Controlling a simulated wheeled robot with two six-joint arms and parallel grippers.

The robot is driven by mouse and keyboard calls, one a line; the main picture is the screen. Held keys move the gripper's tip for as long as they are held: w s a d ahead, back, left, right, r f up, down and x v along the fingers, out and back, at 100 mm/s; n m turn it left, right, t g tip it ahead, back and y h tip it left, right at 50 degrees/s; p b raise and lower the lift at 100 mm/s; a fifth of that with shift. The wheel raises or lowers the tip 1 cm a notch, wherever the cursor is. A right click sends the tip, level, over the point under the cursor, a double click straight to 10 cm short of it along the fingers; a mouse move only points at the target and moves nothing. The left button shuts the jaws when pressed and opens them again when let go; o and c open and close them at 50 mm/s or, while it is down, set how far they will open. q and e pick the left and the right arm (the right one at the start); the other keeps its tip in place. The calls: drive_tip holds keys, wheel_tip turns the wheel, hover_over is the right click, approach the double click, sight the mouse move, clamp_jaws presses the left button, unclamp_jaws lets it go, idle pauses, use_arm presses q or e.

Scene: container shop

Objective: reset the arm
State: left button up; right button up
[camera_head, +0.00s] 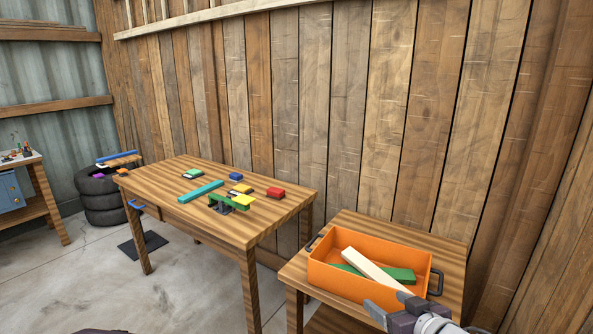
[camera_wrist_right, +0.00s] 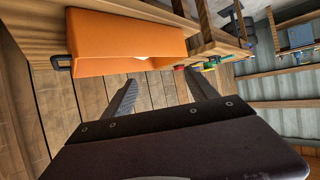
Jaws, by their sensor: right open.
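My right gripper (camera_head: 390,303) is at the lower right of the head view, in front of the near side of an orange crate (camera_head: 345,285). In the right wrist view its two dark fingers (camera_wrist_right: 163,81) stand wide apart with nothing between them. The orange crate (camera_wrist_right: 125,42) also shows in that view, beyond the fingertips. My left gripper is in neither view.
The crate, holding a white bar (camera_head: 375,270) and a green piece (camera_head: 400,275), stands on a small wooden table (camera_head: 450,255). A larger wooden table (camera_head: 160,172) at the left bears several coloured blocks. Stacked tyres (camera_head: 103,205) stand farther left. A plank wall (camera_head: 340,110) closes the back.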

drive_tip(key=a+f+g+y, duration=0.1)
drive_tip(key=a+f, duration=0.1)
drive_tip(key=a, duration=0.4)
drive_tip(key=s+d+f+m+g+h, duration=0.35)
drive_tip(key=s+f+g, duration=0.2)
drive_tip(key=f, duration=0.45)
drive_tip(key=s+f+g, duration=0.4)
drive_tip(key=s, duration=0.7)
use_arm(q)
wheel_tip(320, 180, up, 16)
drive_tip(key=p, duration=1.5)
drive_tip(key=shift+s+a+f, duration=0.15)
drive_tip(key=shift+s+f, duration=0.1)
use_arm(e)
wheel_tip(320, 180, up, 15)
drive_tip(key=shift+s+a+g, duration=0.15)
drive_tip(key=shift+a+g, duration=0.1)
drive_tip(key=shift+g, duration=0.1)
